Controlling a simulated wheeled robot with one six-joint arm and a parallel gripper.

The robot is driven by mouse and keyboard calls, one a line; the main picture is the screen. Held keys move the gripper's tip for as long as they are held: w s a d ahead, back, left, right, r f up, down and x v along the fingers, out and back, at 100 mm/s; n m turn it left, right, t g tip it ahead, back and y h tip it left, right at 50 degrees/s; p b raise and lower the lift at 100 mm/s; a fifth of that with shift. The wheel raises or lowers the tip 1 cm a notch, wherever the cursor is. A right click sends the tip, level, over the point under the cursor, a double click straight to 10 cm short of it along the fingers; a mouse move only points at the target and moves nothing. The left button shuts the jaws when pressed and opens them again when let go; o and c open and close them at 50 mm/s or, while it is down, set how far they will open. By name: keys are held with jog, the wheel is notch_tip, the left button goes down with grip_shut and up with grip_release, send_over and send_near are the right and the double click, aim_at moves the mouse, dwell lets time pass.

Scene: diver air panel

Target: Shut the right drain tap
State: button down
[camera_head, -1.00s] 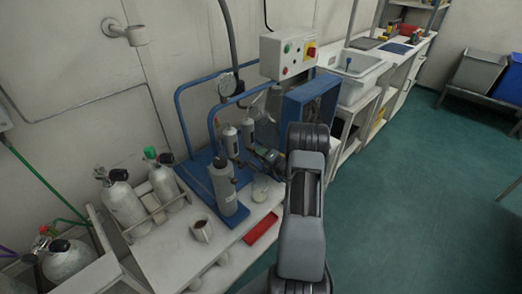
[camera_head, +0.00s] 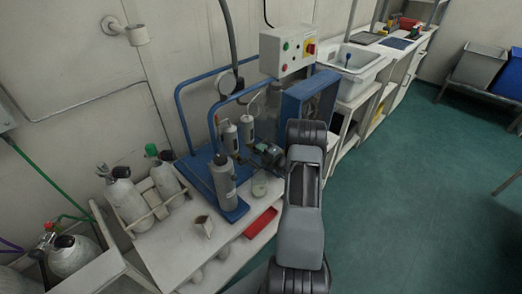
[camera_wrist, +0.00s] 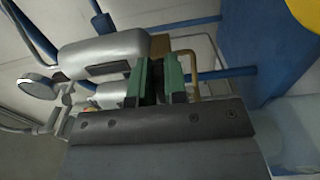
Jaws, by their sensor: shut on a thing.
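Two grey filter cylinders, the left one (camera_head: 231,138) and the right one (camera_head: 247,131), hang side by side on the blue-framed panel in the head view. My gripper (camera_wrist: 160,78) reaches in just below and right of them, beside the blue box. In the wrist view its green-padded fingers are close together at the lower end of a grey cylinder (camera_wrist: 105,52), by a brass fitting (camera_wrist: 160,46) and a bent brass pipe (camera_wrist: 193,65). It is shut on the right drain tap, which the fingers mostly hide. I cannot see the tap's handle angle.
The blue box (camera_head: 309,108) stands close right of my gripper. A control box (camera_head: 288,50) hangs above.

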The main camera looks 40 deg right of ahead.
jog(key=c, duration=1.1)
grip_release()
jog(key=shift+c, duration=0.2)
jog(key=s+d, duration=0.2)
jog(key=s, duration=1.1)
jog(key=shift+s+d, duration=0.3)
jog(key=shift+s, duration=0.05)
